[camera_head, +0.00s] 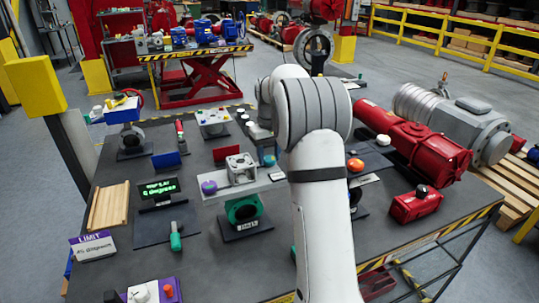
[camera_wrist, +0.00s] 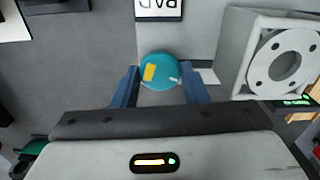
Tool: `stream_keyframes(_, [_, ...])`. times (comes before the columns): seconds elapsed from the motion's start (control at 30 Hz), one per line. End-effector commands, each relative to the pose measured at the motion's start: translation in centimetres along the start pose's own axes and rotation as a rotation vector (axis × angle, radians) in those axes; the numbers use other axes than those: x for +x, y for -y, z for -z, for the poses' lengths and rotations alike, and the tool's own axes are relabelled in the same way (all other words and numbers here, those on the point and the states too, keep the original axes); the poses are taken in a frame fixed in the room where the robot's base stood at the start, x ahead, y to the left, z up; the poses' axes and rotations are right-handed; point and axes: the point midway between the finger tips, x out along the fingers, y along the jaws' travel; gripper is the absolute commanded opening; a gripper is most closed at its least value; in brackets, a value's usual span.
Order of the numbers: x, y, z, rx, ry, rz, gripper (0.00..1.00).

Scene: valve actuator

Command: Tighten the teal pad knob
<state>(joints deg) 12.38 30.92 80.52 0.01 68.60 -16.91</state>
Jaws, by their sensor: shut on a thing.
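The teal pad knob (camera_wrist: 158,71) is round, with a yellow patch on top, and sits by a white label reading PAD (camera_wrist: 159,9) in the wrist view. My gripper (camera_wrist: 160,78) has one blue finger on each side of the knob and is shut on it. In the head view a bit of the teal knob (camera_head: 269,160) shows beside my arm, which hides most of the gripper. The knob is on a light plate (camera_head: 235,188) next to a grey block with a round flange (camera_wrist: 284,56).
A purple knob (camera_head: 209,187) is at the plate's left end. A green-lit display (camera_head: 159,188) stands to the left, and a teal-handled tool (camera_head: 175,237) is in front of it. A large red actuator (camera_head: 415,138) lies at the right. Bare dark tabletop (camera_head: 225,268) shows in front.

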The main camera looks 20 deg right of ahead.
Motion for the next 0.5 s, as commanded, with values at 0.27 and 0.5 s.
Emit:
stream_keyframes(0.27, [-0.09, -0.02, 0.03, 0.263, -0.002, -0.001, 0.17])
stream_keyframes(0.5, [-0.1, -0.03, 0.03, 0.49, -0.002, -0.001, 0.17])
